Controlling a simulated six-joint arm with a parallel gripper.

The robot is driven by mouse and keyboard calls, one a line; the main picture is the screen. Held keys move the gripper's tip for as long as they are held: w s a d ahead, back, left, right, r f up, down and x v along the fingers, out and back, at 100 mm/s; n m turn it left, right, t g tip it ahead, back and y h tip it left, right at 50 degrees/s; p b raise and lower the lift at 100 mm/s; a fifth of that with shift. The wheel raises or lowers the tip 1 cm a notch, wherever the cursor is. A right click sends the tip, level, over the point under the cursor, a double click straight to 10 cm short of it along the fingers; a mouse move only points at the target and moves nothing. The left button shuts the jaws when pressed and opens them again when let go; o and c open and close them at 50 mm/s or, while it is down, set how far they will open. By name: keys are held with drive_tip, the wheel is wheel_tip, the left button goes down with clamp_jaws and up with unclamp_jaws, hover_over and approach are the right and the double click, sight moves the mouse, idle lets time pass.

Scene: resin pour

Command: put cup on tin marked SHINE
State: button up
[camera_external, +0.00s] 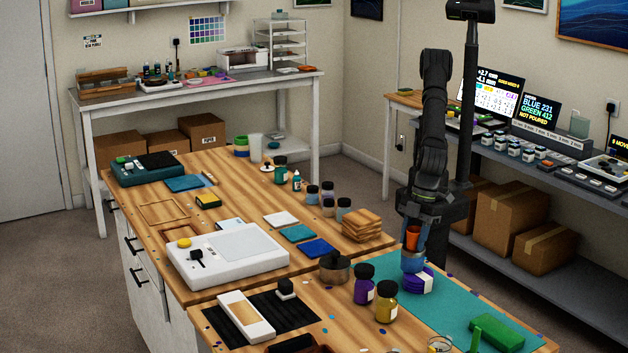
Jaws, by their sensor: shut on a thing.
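My gripper (413,246) points down over the right part of the near bench, shut on the cup. An orange, tapered, cup-like shape (413,236) shows between the jaws. A pale blue piece (412,262) shows just below it; I cannot tell whether that is part of the cup or of the fingers. Directly under it is a round purple tin (417,283) with a pale label, on the teal mat (455,300). The label is too small to read, so I cannot confirm SHINE. Whether the held thing touches the tin is unclear.
Purple (364,285) and yellow (386,303) jars stand left of the tin. A green block (497,334) is at the front right. The teal mat is bare between block and tin.

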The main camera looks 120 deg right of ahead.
sight(410, 242)
drive_tip(key=shift+f, duration=0.15)
drive_tip(key=o, duration=1)
drive_tip(key=shift+c, duration=0.2)
drive_tip(key=v, duration=1.2)
drive_tip(key=shift+w, duration=0.1)
drive_tip(key=x, duration=1.1)
drive_tip(key=shift+f, duration=0.25)
drive_tip(key=shift+w+a+r, duration=0.1)
drive_tip(key=shift+w, duration=0.05)
drive_tip(key=shift+r, duration=1.55)
